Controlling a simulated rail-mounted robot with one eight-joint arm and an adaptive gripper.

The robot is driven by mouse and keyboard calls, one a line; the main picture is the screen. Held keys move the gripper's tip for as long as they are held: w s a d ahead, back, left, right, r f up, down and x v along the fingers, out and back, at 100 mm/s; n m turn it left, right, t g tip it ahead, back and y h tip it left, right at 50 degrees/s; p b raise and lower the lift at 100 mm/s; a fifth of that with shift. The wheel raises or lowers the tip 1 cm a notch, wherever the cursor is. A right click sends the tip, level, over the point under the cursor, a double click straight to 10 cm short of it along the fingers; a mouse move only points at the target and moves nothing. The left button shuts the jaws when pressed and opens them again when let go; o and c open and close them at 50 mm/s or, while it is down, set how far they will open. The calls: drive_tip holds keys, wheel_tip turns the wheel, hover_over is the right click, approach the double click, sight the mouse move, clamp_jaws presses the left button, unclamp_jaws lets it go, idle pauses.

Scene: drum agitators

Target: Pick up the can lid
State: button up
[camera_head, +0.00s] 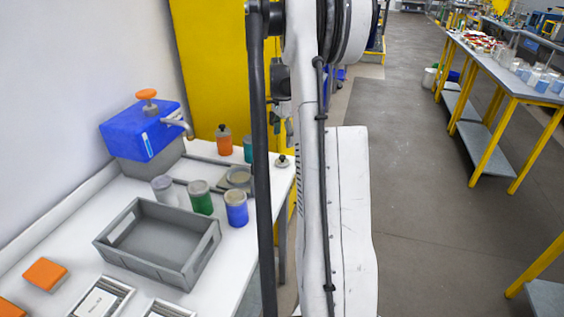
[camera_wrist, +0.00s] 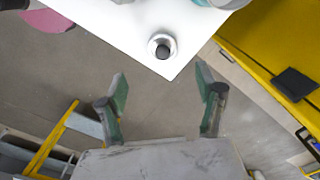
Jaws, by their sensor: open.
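The can lid (camera_head: 282,162), a small round pale disc with a dark knob, lies on the corner of the white table. In the wrist view the lid (camera_wrist: 162,46) sits close to the table's corner, knob facing the camera. My gripper (camera_wrist: 161,82) is open and empty, its two green-padded fingers spread wide. In the wrist view, the lid appears above the gap between the fingertips, apart from both. In the head view, my arm hides much of the area beside the table.
Green (camera_head: 201,198) and blue (camera_head: 236,208) cans stand near a grey crate (camera_head: 170,285) on the table. A blue machine (camera_head: 140,131) stands behind. A yellow cabinet (camera_head: 208,60) stands beyond the table. The floor to the right is open up to another workbench (camera_head: 505,80).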

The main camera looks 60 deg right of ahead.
sight(283, 156)
wheel_tip(283, 156, down, 5)
drive_tip(key=shift+r, duration=0.1)
drive_tip(key=shift+w+d+f+p, duration=0.15)
drive_tip(key=shift+f+p, duration=0.1)
drive_tip(key=shift+f, duration=1.1)
drive_tip(key=shift+s+d+f+p, duration=0.1)
drive_tip(key=shift+f+p, duration=0.15)
drive_tip(key=shift+f, duration=1.05)
drive_tip(key=shift+c, duration=0.4)
drive_tip(key=c, duration=0.9)
